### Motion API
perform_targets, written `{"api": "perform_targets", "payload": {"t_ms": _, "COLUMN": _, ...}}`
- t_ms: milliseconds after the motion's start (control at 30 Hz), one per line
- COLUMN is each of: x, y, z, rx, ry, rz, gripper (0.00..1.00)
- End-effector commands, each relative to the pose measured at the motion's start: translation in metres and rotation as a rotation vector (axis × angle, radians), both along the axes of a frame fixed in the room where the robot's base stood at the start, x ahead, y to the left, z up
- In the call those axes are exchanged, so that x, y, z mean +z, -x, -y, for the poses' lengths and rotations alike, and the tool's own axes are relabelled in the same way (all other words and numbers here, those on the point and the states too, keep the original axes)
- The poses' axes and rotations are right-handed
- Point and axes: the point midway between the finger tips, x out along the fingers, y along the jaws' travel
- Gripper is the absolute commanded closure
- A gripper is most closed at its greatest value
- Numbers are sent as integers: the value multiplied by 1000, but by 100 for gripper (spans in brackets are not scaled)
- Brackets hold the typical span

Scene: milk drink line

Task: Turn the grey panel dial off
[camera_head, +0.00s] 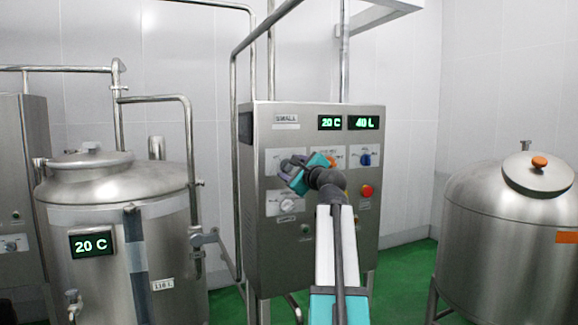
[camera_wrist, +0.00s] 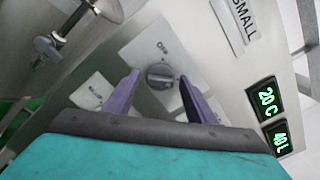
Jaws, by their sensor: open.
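The grey dial (camera_wrist: 160,76) sits on a white plate on the steel control panel. In the wrist view it shows between the two purple fingers of my gripper (camera_wrist: 159,75), which are open on either side of it. I cannot tell how near the fingertips are to the panel or whether they touch the dial. The dial's raised bar lies roughly level in the wrist picture. In the head view my gripper (camera_head: 291,168) is in front of the upper left plate of the control panel (camera_head: 256,220) and hides the grey dial.
A steel tank (camera_head: 115,235) stands left, another tank (camera_head: 505,235) right. Pipes rise beside the panel.

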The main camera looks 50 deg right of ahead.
Motion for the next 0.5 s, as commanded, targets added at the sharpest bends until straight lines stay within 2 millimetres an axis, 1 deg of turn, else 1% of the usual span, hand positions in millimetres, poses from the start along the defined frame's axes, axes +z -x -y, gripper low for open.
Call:
{"api": "perform_targets", "payload": {"t_ms": 133, "x": 0, "y": -6, "z": 3, "rx": -1, "ry": 1, "rz": 0, "gripper": 49}}
{"api": "perform_targets", "payload": {"t_ms": 400, "x": 0, "y": -7, "z": 3, "rx": -1, "ry": 1, "rz": 0, "gripper": 49}}
{"api": "perform_targets", "payload": {"t_ms": 433, "x": 0, "y": -6, "z": 3, "rx": -1, "ry": 1, "rz": 0, "gripper": 51}}
{"api": "perform_targets", "payload": {"t_ms": 500, "x": 0, "y": -6, "z": 3, "rx": -1, "ry": 1, "rz": 0, "gripper": 63}}
